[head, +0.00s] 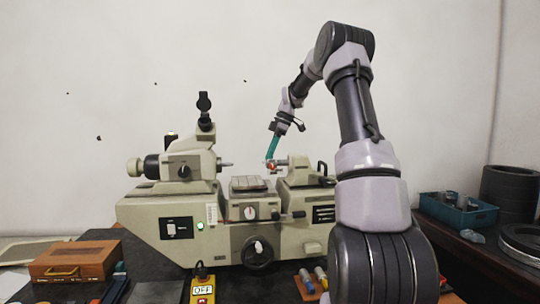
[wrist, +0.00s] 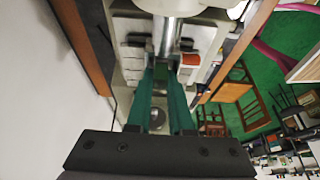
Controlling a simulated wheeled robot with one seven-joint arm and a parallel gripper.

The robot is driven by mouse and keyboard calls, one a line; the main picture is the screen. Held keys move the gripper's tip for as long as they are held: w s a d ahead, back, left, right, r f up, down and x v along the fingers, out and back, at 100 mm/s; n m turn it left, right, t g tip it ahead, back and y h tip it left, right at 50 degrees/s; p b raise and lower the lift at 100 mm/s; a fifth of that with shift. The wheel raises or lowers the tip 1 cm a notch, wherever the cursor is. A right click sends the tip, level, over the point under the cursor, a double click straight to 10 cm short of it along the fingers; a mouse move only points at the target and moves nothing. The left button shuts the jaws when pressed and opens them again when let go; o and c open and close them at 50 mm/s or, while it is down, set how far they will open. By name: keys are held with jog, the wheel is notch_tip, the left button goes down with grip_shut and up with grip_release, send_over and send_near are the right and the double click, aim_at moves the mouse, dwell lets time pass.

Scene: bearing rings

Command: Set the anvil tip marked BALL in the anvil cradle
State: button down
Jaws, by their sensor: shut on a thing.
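My gripper (head: 271,161) is at the left end of the machine's right-hand head, its teal fingers pointing down. In the wrist view my gripper (wrist: 161,76) is shut on a small part between the fingertips, which hide most of it. I take it to be the anvil tip; no BALL marking can be read. The fingertips are at the end of a shiny metal spindle (wrist: 167,35), where the anvil cradle appears to be. I cannot tell whether the part touches or sits in it. A small red-orange piece (wrist: 191,60) shows beside the right fingertip.
The beige measuring machine (head: 138,214) fills the bench middle, with a small stage (head: 248,184) below and left of my gripper. A wooden box (head: 75,262) lies at left, a yellow switch box marked OFF (head: 203,290) in front. A blue bin (head: 459,218) stands at right.

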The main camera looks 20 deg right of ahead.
dwell(0.3)
jog(key=c, duration=0.7)
grip_release()
jog(key=shift+c, duration=0.2)
jog(key=shift+r, duration=4.25)
